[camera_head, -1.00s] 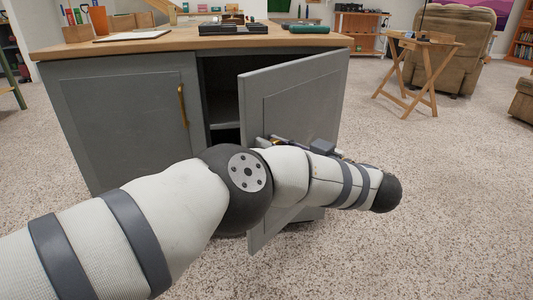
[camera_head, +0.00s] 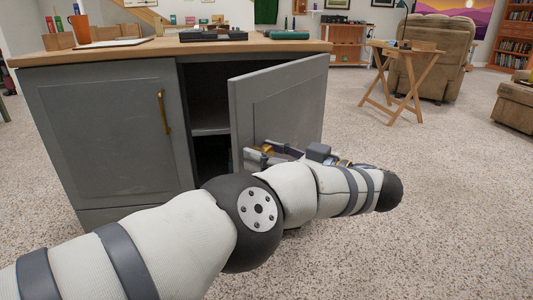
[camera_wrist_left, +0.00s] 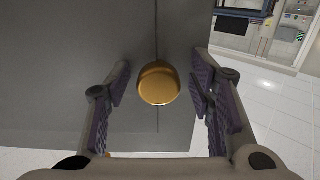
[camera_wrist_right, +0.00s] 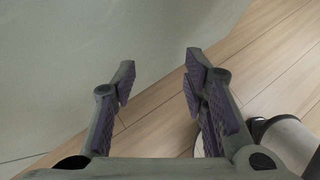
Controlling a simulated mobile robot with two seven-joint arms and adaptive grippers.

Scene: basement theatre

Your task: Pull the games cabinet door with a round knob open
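The grey games cabinet (camera_head: 105,120) stands ahead in the head view. Its right door (camera_head: 290,98) stands well open, swung toward me, with the dark inside and a shelf showing. In the left wrist view a round gold knob (camera_wrist_left: 158,83) sits on the grey door face (camera_wrist_left: 60,70). My left gripper (camera_wrist_left: 162,76) is open, its fingers on either side of the knob with gaps to both. In the head view the left gripper (camera_head: 268,153) is in front of the door. My right gripper (camera_wrist_right: 160,72) is open and empty, seen only in its wrist view.
The cabinet's left door has a long gold bar handle (camera_head: 164,112) and is shut. A wooden top (camera_head: 150,50) carries a black tray and an orange cup (camera_head: 80,28). A folding table (camera_head: 405,70) and armchair (camera_head: 440,50) stand back right. Carpet at right is clear.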

